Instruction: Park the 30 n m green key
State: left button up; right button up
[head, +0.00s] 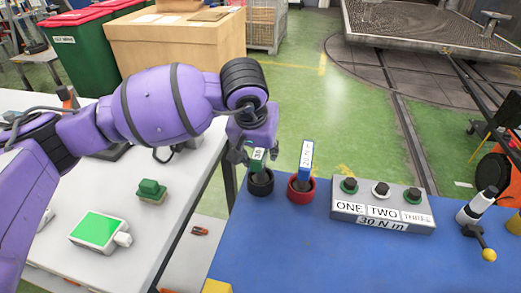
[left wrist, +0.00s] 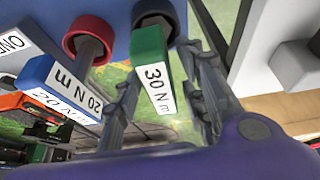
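The green key (head: 257,160), labelled 30 N m, stands with its shaft in a black round holder (head: 261,184) on the blue bench. My left gripper (head: 255,152) is over it from above. In the left wrist view the green key (left wrist: 153,70) lies between the two fingers of the left gripper (left wrist: 165,95). The fingers are apart, with a visible gap on the right side of the key; contact on the left side is unclear. A blue key (head: 306,158), labelled 20 N m, stands in a red holder (head: 300,190) just to the right. My right gripper is not in view.
A grey box (head: 382,208) marked ONE, TWO, THREE and 30 N m stands right of the holders. A lever with a yellow knob (head: 489,255) is farther right. The white table (head: 100,180) holds a green-screened device (head: 97,231) and a green block (head: 151,189).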

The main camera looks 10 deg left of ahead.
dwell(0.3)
pick_arm(q)
jog(key=v, duration=1.2)
dwell(0.4)
